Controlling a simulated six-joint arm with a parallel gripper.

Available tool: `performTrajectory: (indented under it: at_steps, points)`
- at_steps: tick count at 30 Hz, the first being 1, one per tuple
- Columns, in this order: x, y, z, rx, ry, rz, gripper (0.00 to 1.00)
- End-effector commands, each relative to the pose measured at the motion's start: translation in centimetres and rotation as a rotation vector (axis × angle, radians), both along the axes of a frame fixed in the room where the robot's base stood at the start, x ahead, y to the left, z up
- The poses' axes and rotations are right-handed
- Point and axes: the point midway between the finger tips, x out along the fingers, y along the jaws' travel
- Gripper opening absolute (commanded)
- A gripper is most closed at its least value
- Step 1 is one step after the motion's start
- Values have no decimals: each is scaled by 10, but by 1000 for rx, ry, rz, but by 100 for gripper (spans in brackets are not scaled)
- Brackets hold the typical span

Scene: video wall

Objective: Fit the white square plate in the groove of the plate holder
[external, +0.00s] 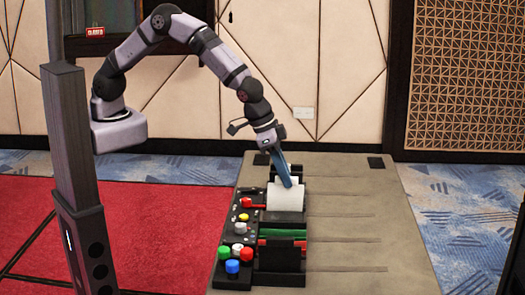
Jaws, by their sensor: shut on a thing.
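The white square plate (284,202) stands about upright among black parts on the table. My gripper (288,183) reaches down from above with long blue-grey fingers shut on the plate's upper edge. The black plate holder (291,217) is right at the plate's lower edge. The view is too small to tell whether that edge is inside the groove or just over it.
Black panels with coloured buttons and knobs (232,267) line the left side of the grey table (375,235). A black block (280,260) with green and red strips stands nearer the camera. The table's right side is mostly bare, with thin dark lines.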

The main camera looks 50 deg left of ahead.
Motion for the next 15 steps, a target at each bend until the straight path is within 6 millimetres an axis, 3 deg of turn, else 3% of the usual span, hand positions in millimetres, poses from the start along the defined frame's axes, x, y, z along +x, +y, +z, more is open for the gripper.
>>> performTrajectory:
  at_steps: [6, 15]
  points:
    - [1, -2, 36, -6, -5, 0, 0]
    - [0, -3, 53, -6, -4, -2, 0]
